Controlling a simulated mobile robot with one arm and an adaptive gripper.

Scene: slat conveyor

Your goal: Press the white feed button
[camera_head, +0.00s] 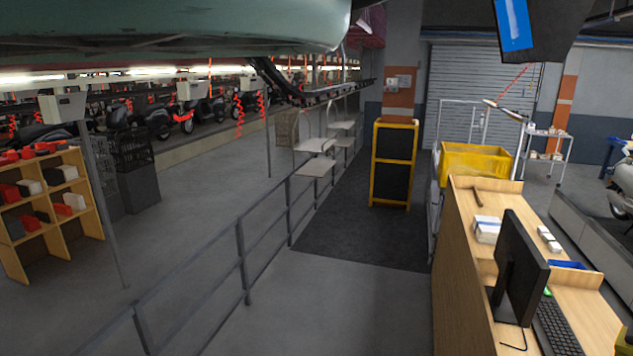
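I cannot make out a white feed button anywhere in this view. A small light-grey box (398,83) is fixed to the orange-and-grey column at the back centre; it is too small to tell whether it has a button. A grey box on a post (62,107) stands at the left, and another grey box (191,90) stands farther back. No button can be told on either. My gripper does not show in this view.
A grey railing (241,255) runs along the left of the walkway (330,305), which is clear. A wooden counter (463,265) with a monitor (522,265) and keyboard stands at the right. A yellow-framed black board (393,165) and a yellow crate (475,162) are farther back.

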